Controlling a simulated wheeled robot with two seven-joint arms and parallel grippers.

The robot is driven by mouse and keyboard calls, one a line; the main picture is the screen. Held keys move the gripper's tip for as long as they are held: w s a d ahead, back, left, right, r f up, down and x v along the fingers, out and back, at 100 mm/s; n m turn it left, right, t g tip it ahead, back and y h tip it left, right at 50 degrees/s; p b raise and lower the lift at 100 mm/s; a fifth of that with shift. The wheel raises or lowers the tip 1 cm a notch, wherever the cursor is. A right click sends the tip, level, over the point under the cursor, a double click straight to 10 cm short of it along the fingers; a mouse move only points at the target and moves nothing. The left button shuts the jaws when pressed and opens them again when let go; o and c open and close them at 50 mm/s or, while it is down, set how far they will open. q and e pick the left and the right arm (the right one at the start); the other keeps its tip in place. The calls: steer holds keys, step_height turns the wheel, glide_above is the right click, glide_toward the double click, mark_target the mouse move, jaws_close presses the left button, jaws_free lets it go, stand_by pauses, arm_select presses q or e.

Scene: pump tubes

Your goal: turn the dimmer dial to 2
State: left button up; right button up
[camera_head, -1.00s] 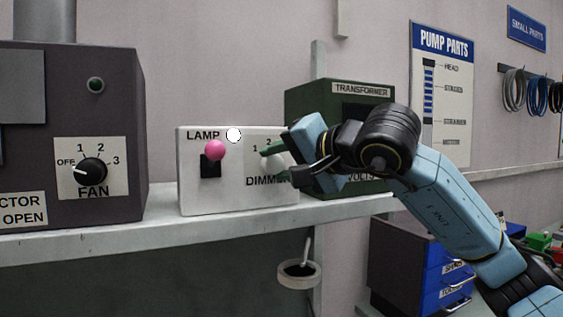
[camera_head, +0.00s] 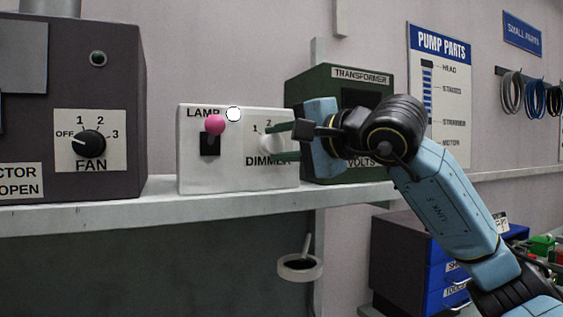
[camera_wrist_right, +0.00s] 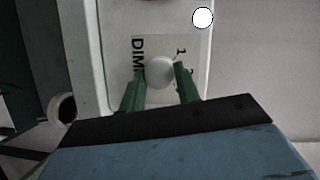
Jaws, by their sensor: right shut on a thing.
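The dimmer dial (camera_head: 268,141) is a round white knob on the right half of a white control box (camera_head: 222,178). It also shows in the right wrist view (camera_wrist_right: 160,72), with the numbers 1 and 2 beside it. My right gripper (camera_head: 282,142) comes in from the right and is shut on the dial. Its two green fingers lie on opposite sides of the knob in the right wrist view (camera_wrist_right: 161,88). I cannot tell which number the dial points at. My left gripper is not in view.
On the same box are a pink-knobbed LAMP lever (camera_head: 215,126) and a white round lamp (camera_head: 233,114). A grey cabinet with a FAN dial (camera_head: 89,144) stands left. A dark green transformer (camera_head: 335,80) stands right, close behind my gripper. The shelf front (camera_head: 150,215) is clear.

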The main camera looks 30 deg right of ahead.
steer(key=m+b, duration=0.1)
steer(key=m+t+b, duration=0.1)
steer(key=b, duration=0.1)
steer(key=shift+f+m, duration=0.3)
steer(key=shift+m, duration=0.1)
steer(key=shift+m+t+y+b, duration=0.3)
steer(key=shift+m+b, duration=0.4)
steer(key=shift+b, duration=0.2)
steer(key=shift+r, duration=0.1)
steer(key=o, duration=1)
steer(key=b+v, duration=0.2)
steer(key=v, duration=1.1)
steer(key=shift+s+b, duration=0.25)
steer(key=shift+b, duration=0.05)
